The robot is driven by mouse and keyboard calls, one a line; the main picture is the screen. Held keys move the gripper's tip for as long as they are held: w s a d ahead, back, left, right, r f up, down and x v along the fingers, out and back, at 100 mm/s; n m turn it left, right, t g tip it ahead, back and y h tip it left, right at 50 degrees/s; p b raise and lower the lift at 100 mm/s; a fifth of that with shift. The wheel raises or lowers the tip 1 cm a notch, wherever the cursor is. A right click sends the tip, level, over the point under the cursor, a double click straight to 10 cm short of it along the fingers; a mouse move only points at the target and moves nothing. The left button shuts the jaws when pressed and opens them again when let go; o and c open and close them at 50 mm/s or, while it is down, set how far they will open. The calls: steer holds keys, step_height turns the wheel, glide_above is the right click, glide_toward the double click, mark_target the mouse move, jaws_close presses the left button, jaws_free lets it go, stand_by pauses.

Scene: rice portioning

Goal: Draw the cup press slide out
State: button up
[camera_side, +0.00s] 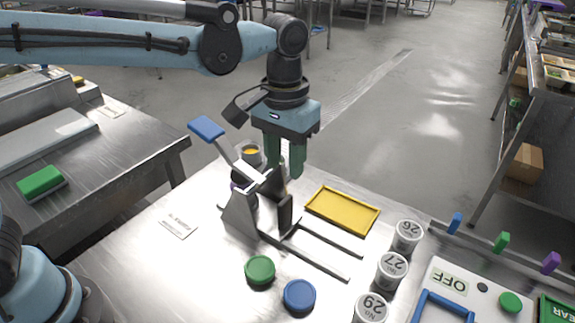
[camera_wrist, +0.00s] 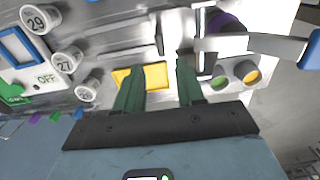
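The cup press (camera_side: 239,214) is a grey metal stand on the steel table, with a blue-tipped lever (camera_side: 207,128) raised to the left. Two slide rails (camera_side: 318,262) run from it toward the lower right, with a dark upright plate (camera_side: 285,214) at their press end. I cannot tell how far the slide is drawn out. My gripper (camera_side: 285,172) points down just behind and above the press, partly overlapping it in the side view. In the wrist view my green fingers (camera_wrist: 159,85) are apart with nothing held between them. The lever also shows in the wrist view (camera_wrist: 262,44).
A yellow tray (camera_side: 342,210) lies right of the press. White numbered cups (camera_side: 391,270) stand farther right, beside an OFF panel (camera_side: 450,283). Green (camera_side: 260,270) and blue (camera_side: 299,295) lids lie in front of the rails.

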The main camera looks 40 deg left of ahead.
mark_target(286, 200)
step_height(286, 200, down, 12)
stand_by(0.6)
jaws_close()
steer(key=shift+d, duration=0.1)
